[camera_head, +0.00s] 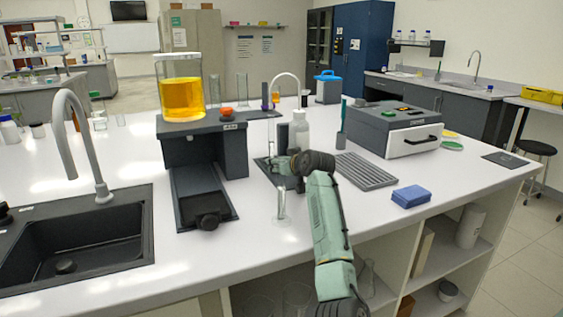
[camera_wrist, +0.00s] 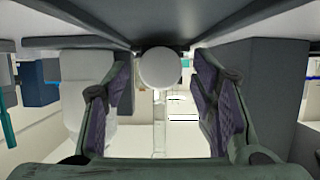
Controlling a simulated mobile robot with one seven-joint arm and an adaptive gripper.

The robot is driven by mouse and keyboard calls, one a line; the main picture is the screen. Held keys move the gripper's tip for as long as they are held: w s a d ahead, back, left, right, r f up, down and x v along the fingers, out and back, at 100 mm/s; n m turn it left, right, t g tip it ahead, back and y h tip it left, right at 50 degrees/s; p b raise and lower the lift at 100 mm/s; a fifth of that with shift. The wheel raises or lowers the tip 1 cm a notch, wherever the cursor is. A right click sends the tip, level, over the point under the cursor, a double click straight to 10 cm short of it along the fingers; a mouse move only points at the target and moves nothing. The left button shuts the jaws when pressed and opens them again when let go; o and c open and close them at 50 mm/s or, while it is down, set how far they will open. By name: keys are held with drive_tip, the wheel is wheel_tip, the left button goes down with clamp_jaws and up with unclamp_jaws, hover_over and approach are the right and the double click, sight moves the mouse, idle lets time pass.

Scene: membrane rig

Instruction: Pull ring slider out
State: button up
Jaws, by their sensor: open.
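In the head view my gripper (camera_head: 274,163) is low over the bench, right of the grey rig (camera_head: 235,150) and beside a small dark stand (camera_head: 283,138). In the wrist view its two fingers stand apart, open (camera_wrist: 160,88). A pale round piece (camera_wrist: 160,67) shows between them, under a dark overhang, with a clear tube (camera_wrist: 160,120) below it. I cannot tell whether the fingers touch the round piece, or whether it is the ring slider. In the head view my gripper and arm hide part of that place.
A beaker of orange liquid (camera_head: 181,98) stands on the rig. A white bottle (camera_head: 299,130) is close behind my gripper. A ribbed grey mat (camera_head: 366,171), a blue pad (camera_head: 411,196) and a grey machine (camera_head: 392,128) lie to the right. A sink (camera_head: 75,247) is at left.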

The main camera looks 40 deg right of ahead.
drive_tip(key=shift+w+f, duration=0.1)
drive_tip(key=shift+w, duration=0.1)
clamp_jaws()
idle(0.6)
